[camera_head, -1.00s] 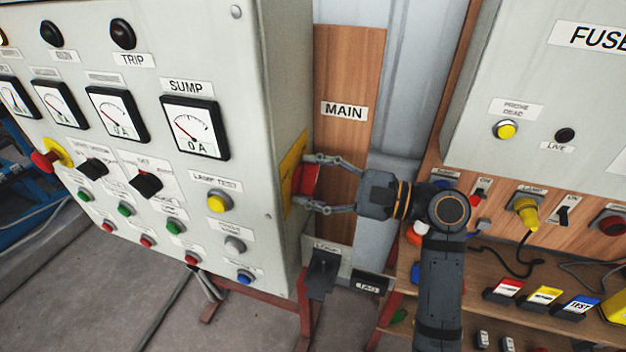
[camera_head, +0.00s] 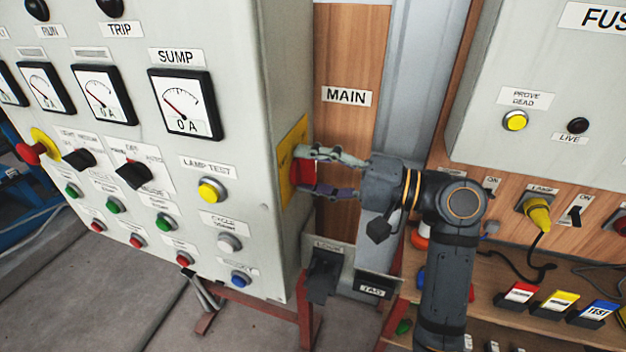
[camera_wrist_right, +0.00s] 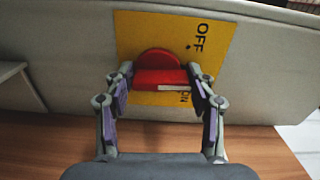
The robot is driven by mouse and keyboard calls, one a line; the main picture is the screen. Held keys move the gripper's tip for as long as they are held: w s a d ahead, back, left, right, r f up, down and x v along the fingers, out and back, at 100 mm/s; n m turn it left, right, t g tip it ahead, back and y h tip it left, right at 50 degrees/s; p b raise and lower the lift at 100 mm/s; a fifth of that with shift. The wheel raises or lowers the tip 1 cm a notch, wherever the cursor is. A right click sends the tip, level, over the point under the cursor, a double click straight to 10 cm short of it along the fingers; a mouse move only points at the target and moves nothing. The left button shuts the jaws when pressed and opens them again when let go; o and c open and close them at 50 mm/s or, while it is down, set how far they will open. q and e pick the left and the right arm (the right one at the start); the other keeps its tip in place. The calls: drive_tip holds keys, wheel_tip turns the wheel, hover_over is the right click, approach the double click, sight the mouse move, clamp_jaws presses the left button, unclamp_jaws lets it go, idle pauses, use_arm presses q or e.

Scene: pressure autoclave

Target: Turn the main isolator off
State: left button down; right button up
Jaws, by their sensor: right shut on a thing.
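The main isolator is a red rotary handle (camera_head: 303,172) on a yellow plate (camera_head: 291,150), on the side of the grey control cabinet. In the right wrist view the red handle (camera_wrist_right: 160,78) lies across the picture on the yellow plate (camera_wrist_right: 150,32). "OFF" is printed at the plate's upper right and a partly hidden "ON" at its lower right. A white mark shows on the handle's right part, close to "ON". My right gripper (camera_head: 308,172) is shut on the handle, one finger at each end. My left gripper is not in view.
The cabinet front (camera_head: 250,120) carries meters, buttons and selectors. A "MAIN" label (camera_head: 346,96) is on the wood panel behind. A dark lock (camera_head: 322,275) and "TAG" holder (camera_head: 373,291) sit below the gripper. A fuse box (camera_head: 545,80) stands at the right.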

drive_tip(key=n+b, duration=0.4)
drive_tip(key=shift+f+n, duration=0.1)
drive_tip(key=shift+n, duration=0.2)
drive_tip(key=shift+s+n+b, duration=0.1)
drive_tip(key=shift+n+b, duration=1.4)
drive_tip(key=shift+n, duration=0.3)
drive_tip(key=o, duration=1.1)
drive_tip(key=shift+v, duration=6)
